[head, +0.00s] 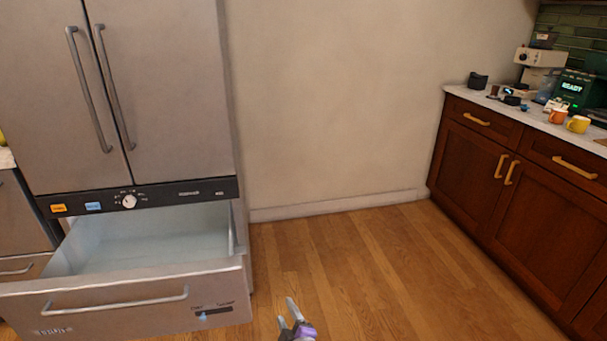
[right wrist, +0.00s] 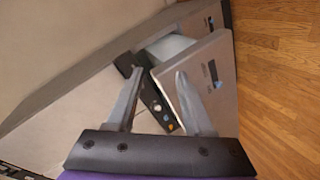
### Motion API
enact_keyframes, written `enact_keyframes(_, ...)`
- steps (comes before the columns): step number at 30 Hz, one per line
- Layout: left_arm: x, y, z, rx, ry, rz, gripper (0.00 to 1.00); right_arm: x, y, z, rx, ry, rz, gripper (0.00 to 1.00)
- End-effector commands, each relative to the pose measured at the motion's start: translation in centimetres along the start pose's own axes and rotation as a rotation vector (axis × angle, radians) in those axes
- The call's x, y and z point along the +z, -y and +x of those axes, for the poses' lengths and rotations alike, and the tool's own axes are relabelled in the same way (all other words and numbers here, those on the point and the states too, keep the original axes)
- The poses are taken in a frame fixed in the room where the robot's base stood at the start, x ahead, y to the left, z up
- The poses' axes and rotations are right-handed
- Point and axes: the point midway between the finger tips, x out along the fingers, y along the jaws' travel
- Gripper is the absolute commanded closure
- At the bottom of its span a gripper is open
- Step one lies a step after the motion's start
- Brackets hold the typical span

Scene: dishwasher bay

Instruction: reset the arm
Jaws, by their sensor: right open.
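My right gripper (head: 293,314) shows at the bottom middle of the head view, low in front of the wooden floor and right of the open drawer (head: 130,302). In the right wrist view its two fingers (right wrist: 155,90) are spread apart with nothing between them. The drawer front (right wrist: 205,75) lies beyond the fingers there, with a gap I cannot measure. The steel fridge (head: 150,90) stands above the drawer in the head view with its doors shut. My left gripper is in neither view.
The pulled-out drawer juts into the room at the lower left and looks empty inside. A wooden cabinet (head: 510,185) stands at the right, with an orange mug (head: 558,116), a yellow mug (head: 578,124) and coffee gear on its counter. The floor (head: 380,270) between is clear.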

Motion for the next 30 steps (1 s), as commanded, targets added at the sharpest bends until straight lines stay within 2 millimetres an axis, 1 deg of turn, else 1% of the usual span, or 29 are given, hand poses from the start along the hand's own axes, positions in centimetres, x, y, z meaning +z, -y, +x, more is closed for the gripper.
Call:
enact_keyframes(1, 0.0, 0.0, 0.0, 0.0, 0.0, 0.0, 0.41, 2.4, -1.2, -2.0, -0.018, 0.078, 0.081, 0.48)
enact_keyframes(2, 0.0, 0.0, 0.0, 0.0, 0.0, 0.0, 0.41, 3.7, -1.6, -3.1, -0.03, 0.122, 0.132, 0.48)
enact_keyframes(3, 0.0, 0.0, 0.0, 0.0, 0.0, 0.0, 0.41, 5.3, -2.0, -4.6, -0.045, 0.179, 0.201, 0.48)
enact_keyframes(5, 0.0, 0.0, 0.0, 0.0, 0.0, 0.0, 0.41, 7.6, -2.3, -7.2, -0.067, 0.266, 0.306, 0.48)
enact_keyframes(6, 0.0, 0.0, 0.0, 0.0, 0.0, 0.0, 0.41, 9.1, -2.3, -9.0, -0.079, 0.322, 0.376, 0.48)
enact_keyframes(8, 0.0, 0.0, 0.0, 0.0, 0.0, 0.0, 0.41, 11.0, -2.0, -11.8, -0.098, 0.405, 0.482, 0.48)
enact_keyframes(9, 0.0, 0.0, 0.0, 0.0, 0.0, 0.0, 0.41, 12.2, -1.7, -13.7, -0.109, 0.46, 0.552, 0.48)
enact_keyframes(11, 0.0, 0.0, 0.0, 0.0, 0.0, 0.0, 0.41, 13.7, -0.9, -16.6, -0.124, 0.538, 0.655, 0.48)
enact_keyframes(12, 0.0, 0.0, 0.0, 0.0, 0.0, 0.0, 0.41, 14.4, -0.3, -18.3, -0.134, 0.586, 0.719, 0.48)
enact_keyframes(15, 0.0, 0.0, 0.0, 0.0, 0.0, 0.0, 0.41, 15.8, 1.4, -22.3, -0.154, 0.688, 0.86, 0.48)
enact_keyframes(18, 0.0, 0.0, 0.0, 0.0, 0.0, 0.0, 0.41, 16.7, 3.2, -25.6, -0.171, 0.773, 0.979, 0.48)
enact_keyframes(24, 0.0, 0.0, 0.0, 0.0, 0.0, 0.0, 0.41, 17.4, 6.7, -31.1, -0.199, 0.916, 1.184, 0.48)
enact_keyframes(25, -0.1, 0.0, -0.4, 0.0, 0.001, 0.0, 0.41, 17.1, 6.6, -31.5, -0.202, 0.925, 1.195, 0.48)
enact_keyframes(29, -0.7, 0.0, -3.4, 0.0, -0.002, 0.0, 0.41, 15.5, 4.2, -32.6, -0.2, 0.915, 1.185, 0.48)
enact_keyframes(30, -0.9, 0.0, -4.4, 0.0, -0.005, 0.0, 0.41, 15.0, 3.4, -33.1, -0.198, 0.912, 1.184, 0.48)
